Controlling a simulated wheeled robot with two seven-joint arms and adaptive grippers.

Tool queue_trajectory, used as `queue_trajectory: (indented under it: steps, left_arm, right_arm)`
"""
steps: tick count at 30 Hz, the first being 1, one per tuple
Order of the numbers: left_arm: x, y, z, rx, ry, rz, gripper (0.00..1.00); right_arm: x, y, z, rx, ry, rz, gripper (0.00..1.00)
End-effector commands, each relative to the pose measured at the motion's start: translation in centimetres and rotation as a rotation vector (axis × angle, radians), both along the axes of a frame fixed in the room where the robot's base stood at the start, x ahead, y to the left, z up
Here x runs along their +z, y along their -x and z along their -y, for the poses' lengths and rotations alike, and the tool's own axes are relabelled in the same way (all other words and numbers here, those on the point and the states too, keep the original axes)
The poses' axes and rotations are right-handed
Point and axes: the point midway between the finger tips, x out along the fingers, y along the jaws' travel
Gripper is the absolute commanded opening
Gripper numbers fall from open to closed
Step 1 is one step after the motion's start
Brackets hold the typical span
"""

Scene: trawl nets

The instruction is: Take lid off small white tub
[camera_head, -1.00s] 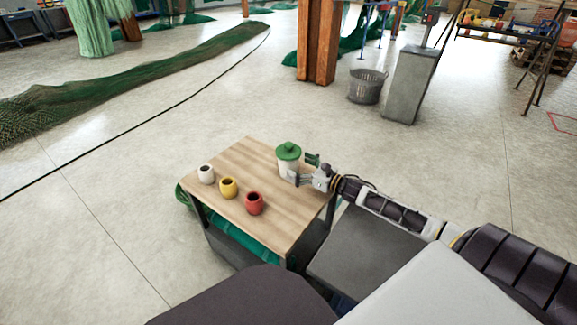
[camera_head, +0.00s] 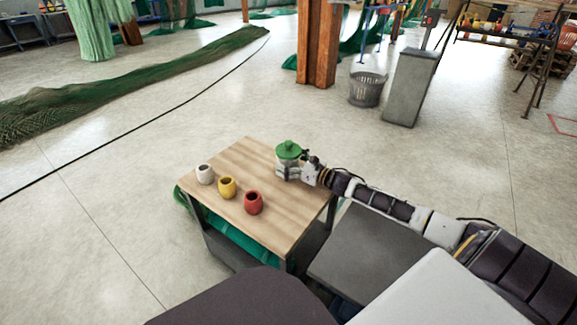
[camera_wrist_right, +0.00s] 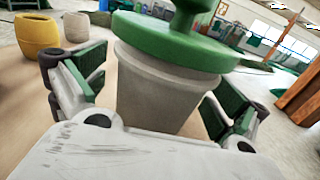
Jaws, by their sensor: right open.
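The small white tub (camera_head: 284,163) stands upright near the back right corner of the wooden table (camera_head: 255,222). Its green knobbed lid (camera_head: 289,149) sits on top. My right gripper (camera_head: 291,172) is open around the tub, below the lid. In the right wrist view the tub body (camera_wrist_right: 163,92) is between the two green-padded fingers (camera_wrist_right: 163,90), with visible gaps at the sides. The lid's rim (camera_wrist_right: 170,48) is above the fingers. My left gripper is not in view.
A white pot (camera_head: 205,174), a yellow pot (camera_head: 227,188) and a red pot (camera_head: 253,202) stand in a row on the table's left and front part. A grey basket (camera_head: 367,90) and a grey pedestal (camera_head: 408,88) stand on the floor behind. The table's middle is clear.

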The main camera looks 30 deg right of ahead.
Motion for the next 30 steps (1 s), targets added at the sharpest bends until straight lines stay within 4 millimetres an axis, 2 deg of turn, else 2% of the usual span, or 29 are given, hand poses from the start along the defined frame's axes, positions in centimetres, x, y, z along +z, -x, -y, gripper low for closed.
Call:
queue_trajectory:
  steps: [14, 25, 27, 30]
  left_arm:
    - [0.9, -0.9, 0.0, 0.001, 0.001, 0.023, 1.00]
    - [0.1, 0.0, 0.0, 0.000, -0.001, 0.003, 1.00]
    - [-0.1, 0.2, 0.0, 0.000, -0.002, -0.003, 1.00]
    - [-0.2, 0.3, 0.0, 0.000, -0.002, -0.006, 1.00]
  right_arm:
    - [0.0, 0.0, 0.0, 0.000, 0.000, 0.000, 0.98]
    - [0.0, 0.0, 0.0, 0.000, -0.001, 0.000, 0.50]
    - [0.0, 0.0, 0.0, 0.000, 0.000, 0.001, 0.43]
    - [0.0, 0.0, 0.0, 0.000, 0.000, 0.001, 0.43]
